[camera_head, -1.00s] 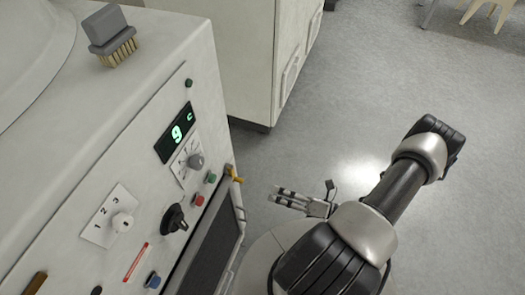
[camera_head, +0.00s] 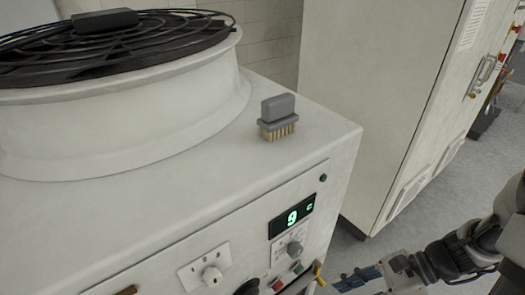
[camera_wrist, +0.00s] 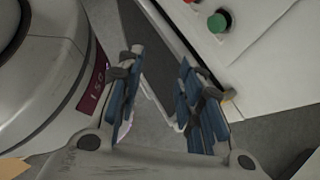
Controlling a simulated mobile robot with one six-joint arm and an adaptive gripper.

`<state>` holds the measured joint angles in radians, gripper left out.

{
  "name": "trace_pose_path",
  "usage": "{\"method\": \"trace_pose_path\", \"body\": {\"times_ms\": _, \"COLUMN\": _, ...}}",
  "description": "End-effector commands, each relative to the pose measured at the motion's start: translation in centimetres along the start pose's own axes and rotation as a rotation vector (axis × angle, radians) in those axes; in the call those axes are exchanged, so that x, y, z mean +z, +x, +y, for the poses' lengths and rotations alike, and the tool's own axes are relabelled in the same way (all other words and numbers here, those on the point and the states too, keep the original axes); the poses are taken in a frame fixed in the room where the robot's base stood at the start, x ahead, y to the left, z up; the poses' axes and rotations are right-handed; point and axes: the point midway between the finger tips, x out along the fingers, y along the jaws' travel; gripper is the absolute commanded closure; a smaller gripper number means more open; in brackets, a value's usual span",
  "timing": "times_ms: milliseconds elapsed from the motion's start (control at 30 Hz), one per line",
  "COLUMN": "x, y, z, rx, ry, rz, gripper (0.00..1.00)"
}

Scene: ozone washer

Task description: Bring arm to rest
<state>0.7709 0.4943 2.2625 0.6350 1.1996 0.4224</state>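My arm (camera_head: 455,255) enters at the lower right of the head view, in front of the washer. My gripper (camera_head: 357,279) is low beside the washer's front panel, partly cut off by the bottom edge. In the wrist view my gripper (camera_wrist: 160,88) has its two blue-padded fingers spread apart, with nothing held between them. Beyond the fingers are grey floor and part of the washer front.
A tall white cabinet (camera_head: 385,100) stands behind. A green button (camera_wrist: 219,21) is near my right finger.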

Motion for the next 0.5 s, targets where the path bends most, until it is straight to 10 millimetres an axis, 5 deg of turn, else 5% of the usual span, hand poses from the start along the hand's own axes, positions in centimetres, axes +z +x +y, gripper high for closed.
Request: {"method": "trace_pose_path", "body": {"times_ms": 500, "x": 10.8, "y": -3.4, "z": 4.3, "rx": 0.278, "ry": -1.106, "rz": 0.699, "gripper": 0.66}}
